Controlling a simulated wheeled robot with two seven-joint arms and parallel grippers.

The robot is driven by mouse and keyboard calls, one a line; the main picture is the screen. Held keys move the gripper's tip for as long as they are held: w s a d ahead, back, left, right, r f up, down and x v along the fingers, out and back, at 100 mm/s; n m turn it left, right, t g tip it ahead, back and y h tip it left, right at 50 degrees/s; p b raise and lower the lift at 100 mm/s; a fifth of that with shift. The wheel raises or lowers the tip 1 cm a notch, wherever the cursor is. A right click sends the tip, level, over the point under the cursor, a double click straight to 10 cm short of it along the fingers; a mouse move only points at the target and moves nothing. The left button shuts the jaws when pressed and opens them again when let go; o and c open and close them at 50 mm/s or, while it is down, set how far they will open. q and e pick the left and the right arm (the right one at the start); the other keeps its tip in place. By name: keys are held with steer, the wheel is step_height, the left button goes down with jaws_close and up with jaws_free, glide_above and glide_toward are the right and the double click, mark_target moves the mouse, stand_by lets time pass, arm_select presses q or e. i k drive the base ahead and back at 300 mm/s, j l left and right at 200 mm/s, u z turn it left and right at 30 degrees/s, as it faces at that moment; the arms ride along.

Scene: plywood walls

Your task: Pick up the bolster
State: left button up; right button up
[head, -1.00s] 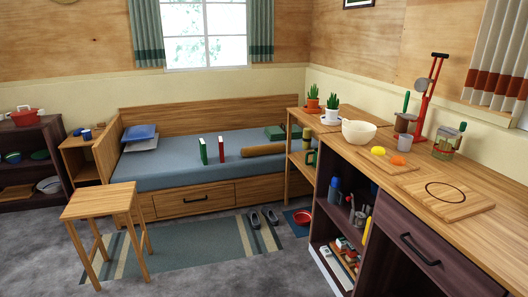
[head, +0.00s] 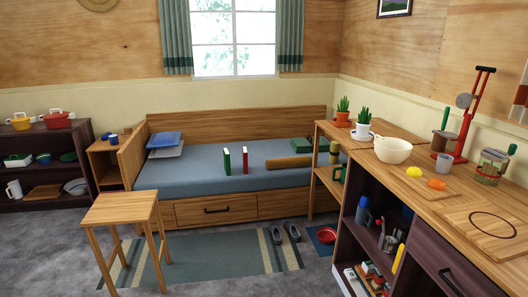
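The bolster (head: 289,162) is a brown roll lying on the blue-grey mattress of the wooden daybed (head: 215,212), near its right end. Its right end is close to the wooden shelf stand, which may hide part of it. Neither of my grippers shows in the head view.
A red book (head: 245,160) and a green book (head: 227,162) stand upright left of the bolster. A wooden stool (head: 120,210) stands in front of the bed's left part. Shoes (head: 293,232) lie on the striped rug (head: 210,256). The counter (head: 425,190) fills the right side.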

mark_target(287, 163)
steer(key=i, duration=2.2)
